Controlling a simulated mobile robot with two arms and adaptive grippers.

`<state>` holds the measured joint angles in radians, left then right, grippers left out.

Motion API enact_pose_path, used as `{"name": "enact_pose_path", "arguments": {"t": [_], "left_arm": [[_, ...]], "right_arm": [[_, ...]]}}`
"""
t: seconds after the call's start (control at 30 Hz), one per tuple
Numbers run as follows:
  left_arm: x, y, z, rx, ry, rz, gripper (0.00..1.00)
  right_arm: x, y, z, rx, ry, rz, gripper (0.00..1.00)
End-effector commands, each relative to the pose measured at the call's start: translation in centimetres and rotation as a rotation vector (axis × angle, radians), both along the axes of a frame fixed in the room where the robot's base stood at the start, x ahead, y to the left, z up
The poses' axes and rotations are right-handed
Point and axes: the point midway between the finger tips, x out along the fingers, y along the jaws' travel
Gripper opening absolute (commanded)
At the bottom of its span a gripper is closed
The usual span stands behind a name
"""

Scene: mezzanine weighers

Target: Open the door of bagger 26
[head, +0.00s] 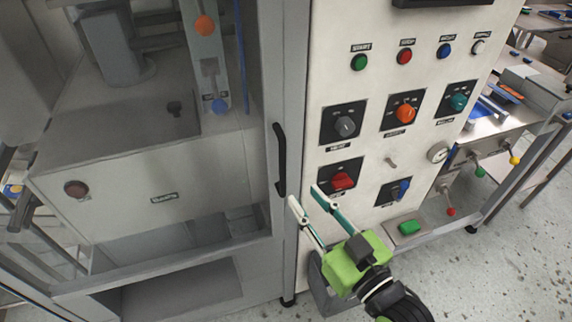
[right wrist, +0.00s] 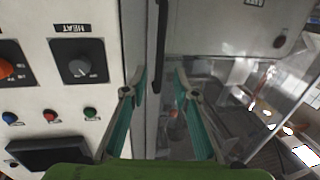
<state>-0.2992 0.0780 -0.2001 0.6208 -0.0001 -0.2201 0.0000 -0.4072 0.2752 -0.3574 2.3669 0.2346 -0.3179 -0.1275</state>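The machine's door has a grey frame (head: 277,60) and a see-through panel, and it looks closed. Its upright black handle (head: 280,160) is on the right side of the frame. In the right wrist view the handle (right wrist: 161,45) runs down from the top edge, beyond the fingertips and in line with the gap between them. My right gripper (head: 305,195), green with teal fingers, is open and empty. In the head view its fingertips are just right of the handle's lower end, apart from it. No number 26 can be read. My left gripper does not show.
A white control panel (head: 420,100) with knobs and buttons stands right of the door, close to my right fingers. The red knob (head: 343,180) is nearest. A bench (head: 500,125) with coloured levers is farther right. Speckled floor (head: 500,260) is clear at the lower right.

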Motion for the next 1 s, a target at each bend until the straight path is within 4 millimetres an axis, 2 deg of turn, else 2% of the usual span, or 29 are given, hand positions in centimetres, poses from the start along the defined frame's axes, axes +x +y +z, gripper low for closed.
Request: {"name": "enact_pose_path", "arguments": {"t": [0.03, 0.3, 0.5, 0.67, 0.93, 0.97, 1.0], "left_arm": [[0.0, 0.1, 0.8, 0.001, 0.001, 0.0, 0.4], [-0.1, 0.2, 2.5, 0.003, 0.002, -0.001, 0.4], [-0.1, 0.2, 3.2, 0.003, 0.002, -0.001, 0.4], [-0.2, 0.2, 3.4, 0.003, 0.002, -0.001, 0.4], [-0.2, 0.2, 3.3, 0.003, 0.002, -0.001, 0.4], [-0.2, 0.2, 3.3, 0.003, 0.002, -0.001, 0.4], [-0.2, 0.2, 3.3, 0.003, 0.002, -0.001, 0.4]], "right_arm": [[1.0, 0.5, 0.5, 0.002, -0.002, -0.001, 0.27], [5.9, 3.3, 0.4, 0.0, 0.0, -0.001, 0.27], [8.3, 4.6, 0.2, 0.0, 0.0, -0.001, 0.27], [9.0, 5.1, 0.1, 0.0, -0.001, 0.0, 0.27], [9.1, 5.1, 0.0, 0.0, 0.0, 0.0, 0.27], [9.1, 5.1, 0.0, 0.0, 0.0, 0.0, 0.24], [9.1, 5.1, 0.0, 0.0, 0.001, 0.0, 0.14]]}}
